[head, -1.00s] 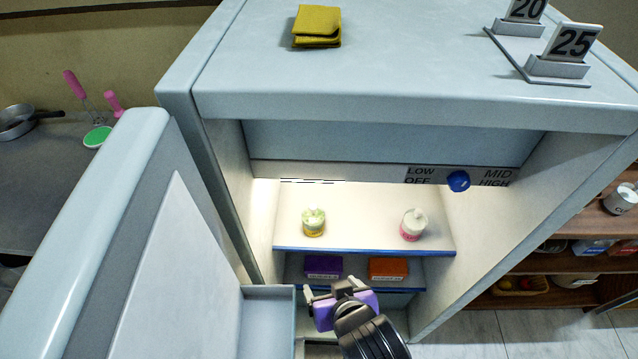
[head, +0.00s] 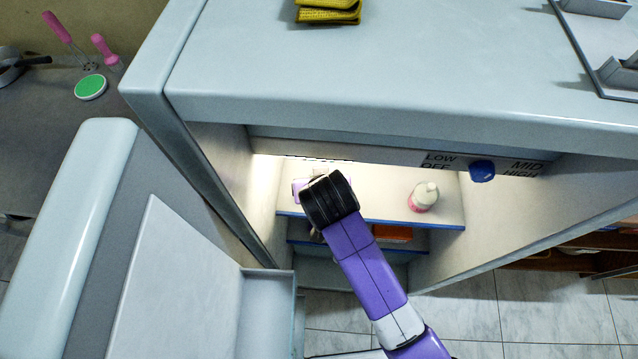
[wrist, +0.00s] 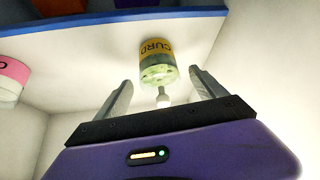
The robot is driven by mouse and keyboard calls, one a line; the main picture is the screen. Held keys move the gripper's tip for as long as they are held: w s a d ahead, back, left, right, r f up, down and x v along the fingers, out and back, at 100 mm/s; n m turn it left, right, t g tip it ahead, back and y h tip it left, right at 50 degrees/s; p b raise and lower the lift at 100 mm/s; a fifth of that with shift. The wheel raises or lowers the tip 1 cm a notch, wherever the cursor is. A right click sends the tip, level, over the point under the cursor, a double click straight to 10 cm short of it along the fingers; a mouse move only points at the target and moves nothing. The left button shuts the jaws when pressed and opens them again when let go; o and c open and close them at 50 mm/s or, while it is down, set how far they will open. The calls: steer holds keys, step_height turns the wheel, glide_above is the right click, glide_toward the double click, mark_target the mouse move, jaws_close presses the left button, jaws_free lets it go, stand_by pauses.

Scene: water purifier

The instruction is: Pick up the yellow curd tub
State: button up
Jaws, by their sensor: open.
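The yellow curd tub (wrist: 157,62) stands on the lit upper shelf, with a yellow band reading CURD, a greenish body and a pale knob on top. In the wrist view it lies between and just beyond the two fingers of my gripper (wrist: 163,92). My gripper is open and holds nothing; the tub's knob points toward its palm. In the head view my wrist and arm cover the tub, and the fingertips are mostly hidden too.
A pink-labelled white tub (head: 423,197) stands to the right on the same shelf (head: 385,198); it also shows in the wrist view (wrist: 12,80). An orange box (head: 392,233) sits on the shelf below. The fridge door (head: 175,290) stands open at left. A blue knob (head: 482,171) is above.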

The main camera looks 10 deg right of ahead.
steer(key=shift+x, duration=1)
steer(key=c, duration=1.4)
steer(key=shift+c, duration=1.2)
steer(key=shift+r, duration=0.2)
